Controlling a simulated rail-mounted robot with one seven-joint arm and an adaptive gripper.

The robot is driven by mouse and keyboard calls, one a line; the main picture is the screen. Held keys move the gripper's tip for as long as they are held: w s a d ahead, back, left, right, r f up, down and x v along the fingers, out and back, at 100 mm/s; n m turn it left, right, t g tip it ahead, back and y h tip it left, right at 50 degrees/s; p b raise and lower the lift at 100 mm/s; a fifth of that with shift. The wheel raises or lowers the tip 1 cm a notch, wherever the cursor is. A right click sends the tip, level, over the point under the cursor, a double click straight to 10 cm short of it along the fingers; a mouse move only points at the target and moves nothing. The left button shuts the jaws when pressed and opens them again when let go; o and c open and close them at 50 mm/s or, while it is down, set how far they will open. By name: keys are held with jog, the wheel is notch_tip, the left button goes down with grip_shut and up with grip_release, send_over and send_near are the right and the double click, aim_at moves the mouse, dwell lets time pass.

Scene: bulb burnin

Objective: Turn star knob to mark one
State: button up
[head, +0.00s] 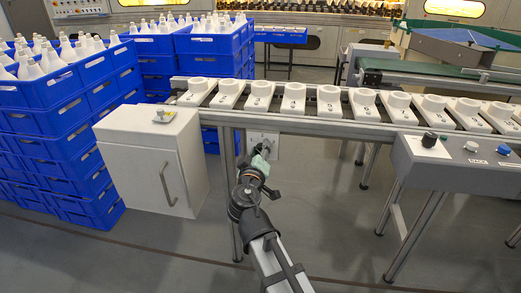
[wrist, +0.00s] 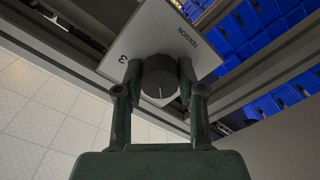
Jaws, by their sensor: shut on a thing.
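The dark knob (wrist: 160,80) sits on a pale panel (wrist: 150,35) in the wrist view, with a short white line on its face pointing down in the picture. The panel reads TENSION, with a 3 near the knob's upper left; no mark one is visible. My gripper (wrist: 160,72) is shut on the knob, one finger on each side. In the head view the panel (head: 272,139) hangs below the conveyor, and my gripper (head: 262,154) reaches it, hiding most of the knob. The knob's outline looks round; I cannot make out star points.
A conveyor (head: 300,121) carrying several white bulb holders runs above the panel. A white cabinet (head: 150,160) stands left, beside stacked blue crates (head: 60,130). A grey control box (head: 450,155) with knobs and buttons stands right. The floor below the panel is mostly clear.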

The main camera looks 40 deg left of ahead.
jog(key=shift+n+p, duration=0.3)
jog(key=shift+n, duration=0.9)
jog(key=o, duration=1.1)
jog(key=shift+w, duration=0.1)
jog(key=shift+o, duration=0.2)
jog(key=v, duration=1.2)
